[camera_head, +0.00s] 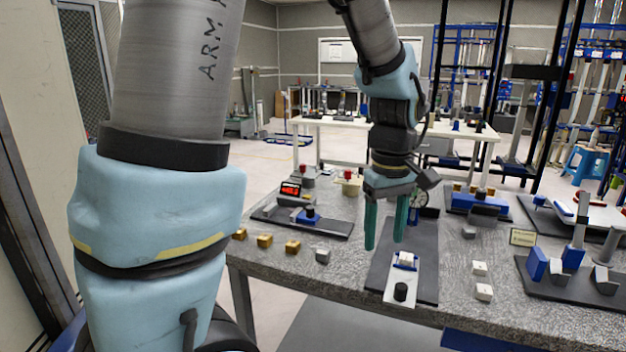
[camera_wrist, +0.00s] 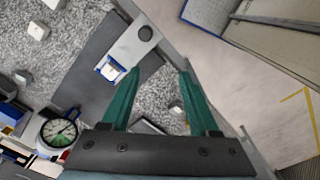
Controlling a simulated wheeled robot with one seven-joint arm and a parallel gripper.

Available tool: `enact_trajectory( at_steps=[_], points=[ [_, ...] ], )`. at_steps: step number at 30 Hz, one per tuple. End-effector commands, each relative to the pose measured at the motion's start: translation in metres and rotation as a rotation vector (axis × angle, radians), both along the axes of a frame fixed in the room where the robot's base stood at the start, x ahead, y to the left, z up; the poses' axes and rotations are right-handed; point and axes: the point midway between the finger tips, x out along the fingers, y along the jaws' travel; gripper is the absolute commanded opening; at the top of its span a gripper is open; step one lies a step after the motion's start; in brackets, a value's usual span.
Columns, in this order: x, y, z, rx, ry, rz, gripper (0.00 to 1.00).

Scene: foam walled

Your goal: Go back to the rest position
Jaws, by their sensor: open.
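My gripper (camera_head: 386,225) has two green fingers pointing down. It hangs above the grey stone-topped table (camera_head: 455,300), over a dark mat (camera_head: 378,283) near the front edge. In the wrist view the fingers (camera_wrist: 160,85) stand apart with nothing held between them. The block also shows in the wrist view (camera_wrist: 110,69), left of the fingers.
A dial gauge (camera_head: 420,198) stands behind my gripper. A device with a red display (camera_head: 290,188) and several brass cubes (camera_head: 264,240) are at the left. White cubes (camera_head: 480,268) lie at the right, beside blue fixtures (camera_head: 537,263). Open floor lies beyond the front edge.

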Motion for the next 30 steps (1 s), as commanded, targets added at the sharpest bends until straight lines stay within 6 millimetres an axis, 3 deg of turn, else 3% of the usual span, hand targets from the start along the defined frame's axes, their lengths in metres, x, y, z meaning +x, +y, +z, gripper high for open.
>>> enact_trajectory(
  at_steps=[1, 6, 12, 15, 21, 30],
  points=[
    [0.009, 0.022, -0.004, -0.004, -0.006, -0.011, 0.61],
    [0.029, 0.096, -0.017, -0.014, -0.044, -0.127, 0.61],
    [0.029, 0.173, -0.032, -0.002, -0.093, -0.261, 0.61],
    [0.025, 0.200, -0.037, 0.009, -0.110, -0.314, 0.61],
    [0.018, 0.225, -0.041, 0.025, -0.129, -0.374, 0.61],
    [0.018, 0.226, -0.042, 0.027, -0.129, -0.383, 0.61]
  ],
)
